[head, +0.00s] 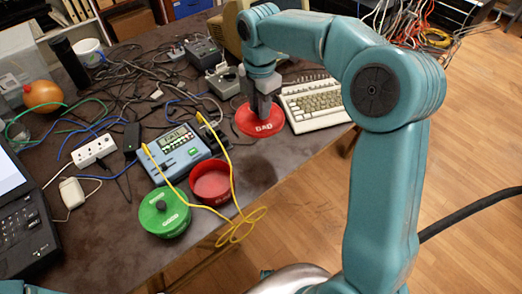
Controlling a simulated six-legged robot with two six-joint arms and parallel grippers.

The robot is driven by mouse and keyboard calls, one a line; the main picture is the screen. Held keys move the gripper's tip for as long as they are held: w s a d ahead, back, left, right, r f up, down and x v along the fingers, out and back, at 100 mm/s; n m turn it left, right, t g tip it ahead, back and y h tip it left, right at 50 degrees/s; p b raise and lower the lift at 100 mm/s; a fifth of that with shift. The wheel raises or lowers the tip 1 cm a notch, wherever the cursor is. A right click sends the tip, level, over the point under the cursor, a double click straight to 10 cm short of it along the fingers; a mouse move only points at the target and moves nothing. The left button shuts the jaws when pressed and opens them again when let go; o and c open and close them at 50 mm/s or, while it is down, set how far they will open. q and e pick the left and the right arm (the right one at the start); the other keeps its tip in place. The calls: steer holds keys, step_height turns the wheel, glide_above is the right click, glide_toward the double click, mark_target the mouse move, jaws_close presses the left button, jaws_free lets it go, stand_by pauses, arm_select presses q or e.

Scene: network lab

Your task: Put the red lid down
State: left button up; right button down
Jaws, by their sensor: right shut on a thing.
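The red lid (247,122) is a round disc with pale lettering, at or just above the dark table, left of the beige keyboard. My right gripper (262,108) points down over it and is shut on it; the fingertips are partly hidden by the gripper body. I cannot tell whether the lid touches the table. An open red round container (211,183) stands nearer the front edge. A green round container with its green lid on (164,212) stands left of it. My left gripper is not in view.
A blue-grey device (176,152) with a screen and a yellow cable (232,185) lies behind the containers. The keyboard (314,104) is close on the lid's right. A laptop (25,215), power strip (94,150) and tangled cables fill the left. Bare table shows in front of the lid.

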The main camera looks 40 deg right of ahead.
step_height(320, 180, down, 12)
steer(key=shift+r+b, duration=0.1)
steer(key=shift+b, duration=0.4)
steer(key=shift+f, duration=0.45)
step_height(320, 180, down, 4)
steer(key=shift+r, duration=0.25)
steer(key=shift+s, duration=0.1)
steer(key=c, duration=0.9)
jaws_free()
